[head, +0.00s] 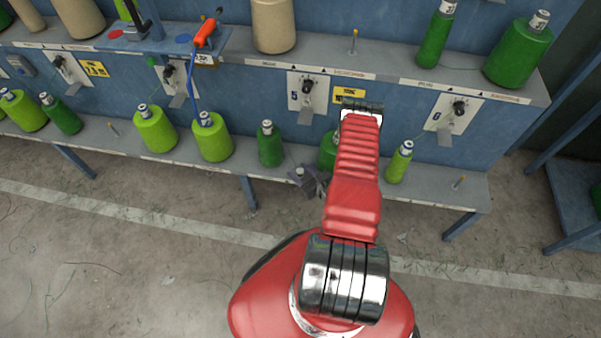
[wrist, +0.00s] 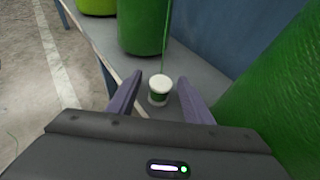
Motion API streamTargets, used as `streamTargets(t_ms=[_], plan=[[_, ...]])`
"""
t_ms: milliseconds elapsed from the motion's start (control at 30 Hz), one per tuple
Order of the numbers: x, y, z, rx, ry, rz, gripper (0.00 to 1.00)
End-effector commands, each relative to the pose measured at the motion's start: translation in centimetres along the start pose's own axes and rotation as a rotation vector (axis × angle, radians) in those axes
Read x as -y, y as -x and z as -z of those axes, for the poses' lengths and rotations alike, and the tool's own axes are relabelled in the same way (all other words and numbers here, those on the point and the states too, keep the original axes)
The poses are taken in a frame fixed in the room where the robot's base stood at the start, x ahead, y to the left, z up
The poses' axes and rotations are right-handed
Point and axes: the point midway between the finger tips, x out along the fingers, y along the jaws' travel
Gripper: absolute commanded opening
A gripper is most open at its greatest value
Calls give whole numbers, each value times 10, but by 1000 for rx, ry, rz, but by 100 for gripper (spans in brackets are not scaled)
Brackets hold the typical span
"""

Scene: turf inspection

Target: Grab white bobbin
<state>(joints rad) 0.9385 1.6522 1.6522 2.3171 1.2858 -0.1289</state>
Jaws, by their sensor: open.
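A small white bobbin (wrist: 159,86) with a green band stands upright on the lower grey shelf, between my fingertips in the wrist view. A green thread runs up from it. My gripper (wrist: 160,79) is open, with its two purple-grey fingers either side of the bobbin and a visible gap on each side. In the head view my gripper (head: 310,184) is at the shelf's front edge, partly hidden by my red arm. A small pale top beside it (head: 299,171) looks like the bobbin.
A large green cone (wrist: 280,85) stands close at right in the wrist view, and another green cone (wrist: 143,28) stands behind on the left. In the head view, several green cones line the lower shelf (head: 450,188). The floor in front is open.

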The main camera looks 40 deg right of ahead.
Motion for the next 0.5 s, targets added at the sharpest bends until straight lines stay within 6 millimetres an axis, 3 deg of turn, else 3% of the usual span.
streamTargets(t_ms=[233,500], plan=[[0,0,0,0,0,0,46],[0,0,0,0,0,0,28]])
